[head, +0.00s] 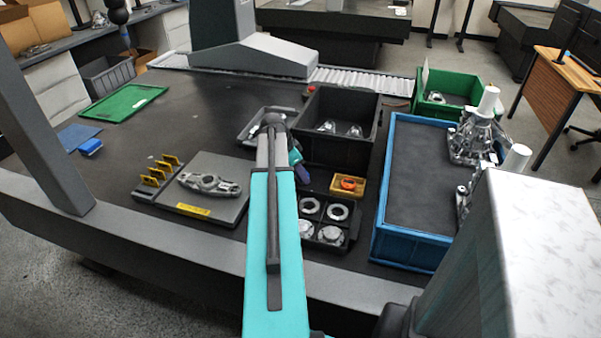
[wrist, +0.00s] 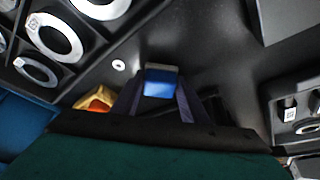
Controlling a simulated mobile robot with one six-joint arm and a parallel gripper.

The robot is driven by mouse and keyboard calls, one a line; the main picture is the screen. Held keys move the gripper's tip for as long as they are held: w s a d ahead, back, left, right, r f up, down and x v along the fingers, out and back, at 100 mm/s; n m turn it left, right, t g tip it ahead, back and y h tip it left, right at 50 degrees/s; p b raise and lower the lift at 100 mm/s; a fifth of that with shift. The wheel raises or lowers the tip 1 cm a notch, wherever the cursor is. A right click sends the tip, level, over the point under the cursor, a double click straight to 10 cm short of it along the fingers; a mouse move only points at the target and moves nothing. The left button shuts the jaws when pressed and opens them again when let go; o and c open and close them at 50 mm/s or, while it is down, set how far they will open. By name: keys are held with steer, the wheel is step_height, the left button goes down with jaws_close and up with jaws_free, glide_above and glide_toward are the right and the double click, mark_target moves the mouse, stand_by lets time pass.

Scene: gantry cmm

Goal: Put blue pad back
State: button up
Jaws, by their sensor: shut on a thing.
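My gripper (wrist: 160,88) is shut on a small blue pad (wrist: 161,83) with a paler grey edge, seen between the two dark fingers in the wrist view. The pad is above the dark table top. In the head view my arm hides the held pad, and only a purple-blue part of my gripper (head: 301,170) shows beside the arm. At the table's left, another small blue block (head: 91,147) sits at the edge of a flat blue mat (head: 77,134).
A black tray of metal rings (head: 334,232), a yellow bin with an orange thing (head: 347,194), a black bin (head: 340,152) and a blue-rimmed bin (head: 390,200) stand near my gripper. A grey plate (head: 225,205) bears a metal part. The table's left-middle is clear.

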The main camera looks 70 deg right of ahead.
steer(key=shift+f, duration=0.2)
steer(key=o, duration=1)
steer(key=shift+o, duration=0.2)
steer(key=shift+r, duration=0.15)
steer(key=b+v, duration=0.1)
steer(key=v, duration=1.1)
steer(key=shift+r, duration=0.1)
